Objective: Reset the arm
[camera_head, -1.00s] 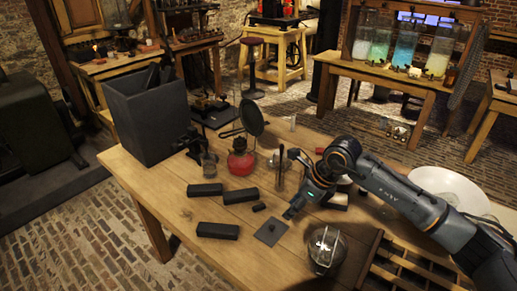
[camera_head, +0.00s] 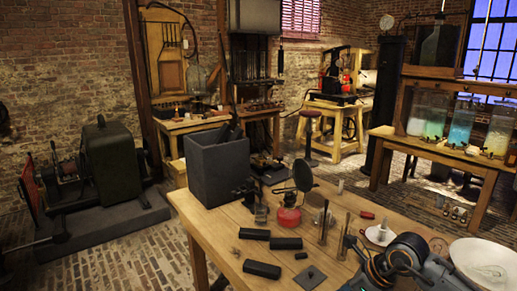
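My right arm (camera_head: 405,258) is in the lower right of the head view, low over the right part of the wooden table (camera_head: 222,233). Its dark, rounded joints show, with a bronze-coloured ring. The gripper end is dark and hard to separate from the small items around it, so I cannot make out its fingers or whether it holds anything. My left arm and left gripper are not in view.
On the table are a grey open bin (camera_head: 217,172), a red burner (camera_head: 288,217), black bars (camera_head: 286,243), a dark square plate (camera_head: 310,278), upright rods (camera_head: 325,222) and a white dish (camera_head: 484,262). A shelf with glass jars (camera_head: 461,121) stands behind.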

